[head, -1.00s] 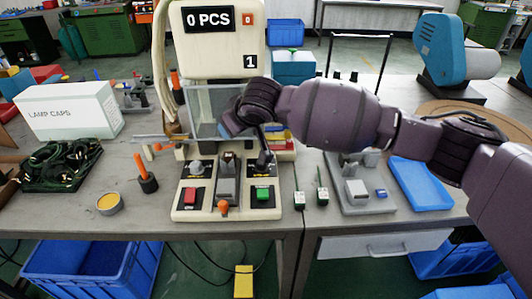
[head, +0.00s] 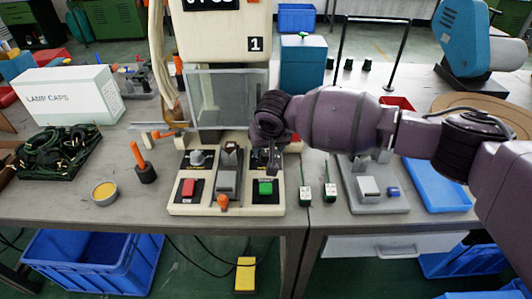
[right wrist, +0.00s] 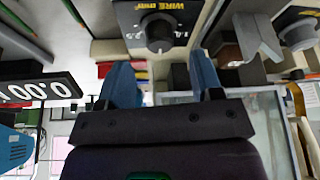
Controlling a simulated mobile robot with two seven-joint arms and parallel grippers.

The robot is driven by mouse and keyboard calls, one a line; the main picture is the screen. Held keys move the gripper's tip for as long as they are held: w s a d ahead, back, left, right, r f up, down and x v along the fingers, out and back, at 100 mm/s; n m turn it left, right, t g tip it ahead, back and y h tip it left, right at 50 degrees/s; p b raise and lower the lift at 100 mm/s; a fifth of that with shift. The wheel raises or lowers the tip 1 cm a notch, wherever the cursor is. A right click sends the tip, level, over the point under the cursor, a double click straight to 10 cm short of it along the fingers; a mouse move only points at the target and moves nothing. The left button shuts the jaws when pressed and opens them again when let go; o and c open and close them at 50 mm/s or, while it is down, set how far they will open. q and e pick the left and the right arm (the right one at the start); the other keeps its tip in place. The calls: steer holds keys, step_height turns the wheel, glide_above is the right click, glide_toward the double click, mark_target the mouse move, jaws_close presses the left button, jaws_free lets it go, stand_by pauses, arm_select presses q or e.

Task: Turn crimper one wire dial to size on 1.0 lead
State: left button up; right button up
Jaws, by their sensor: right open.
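Crimper one (head: 228,45) is the cream machine marked 1 in the middle of the head view. In the right wrist view its wire dial (right wrist: 158,32) is a dark round knob on a black panel with yellow WIRE lettering, seen upside down. My right gripper (right wrist: 163,82) is open, its two blue fingers either side of the dial's line and apart from the knob. In the head view the right gripper (head: 271,158) hangs over the right control panel and mostly hides the dial. Two leads with green-and-white ends (head: 307,194) (head: 330,191) lie right of the crimper. My left gripper is out of view.
A green button (head: 265,187) sits in front of the dial, and a grey lever block (head: 228,180) stands left of it. A clear guard (head: 212,98) rises behind. A grey fixture (head: 372,190) and blue tray (head: 432,185) are at the right.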

mark_target(266, 154)
steer(key=b+x, duration=0.1)
steer(key=x, duration=0.3)
steer(key=shift+w+f, duration=0.15)
steer(key=shift+f, duration=0.05)
steer(key=c, duration=0.9)
steer(key=shift+c, duration=0.2)
steer(key=shift+r, duration=0.1)
